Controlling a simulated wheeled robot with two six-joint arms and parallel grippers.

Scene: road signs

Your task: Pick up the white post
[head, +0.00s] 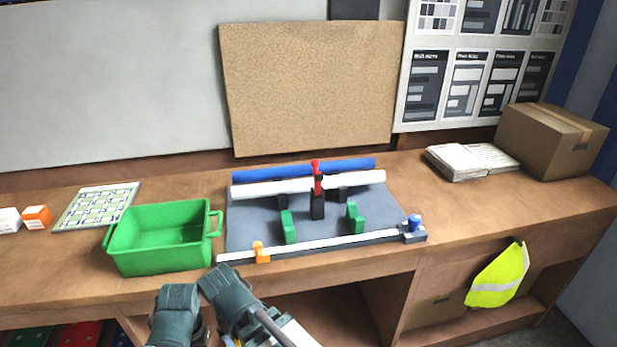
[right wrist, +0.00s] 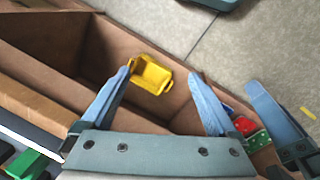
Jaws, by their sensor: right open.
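The white post (head: 272,188) lies level across black supports on a grey fixture plate (head: 265,213), just in front of a blue post (head: 275,172). A black toggle clamp with a red handle (head: 317,176) stands before its middle and hides part of it. My right gripper (head: 230,292) is at the bottom of the head view, in front of the bench and well apart from the post. In the right wrist view its fingers (right wrist: 158,68) are spread and empty. My left gripper (head: 176,312) is beside it; its fingertips are unclear.
A green bin (head: 165,262) stands left of the plate. Green blocks (head: 354,217) and a rail with an orange stop (head: 261,252) lie in front of the post. A yellow bin (right wrist: 152,75) shows on the lower shelf. Papers (head: 470,160) and a cardboard box (head: 550,142) are right.

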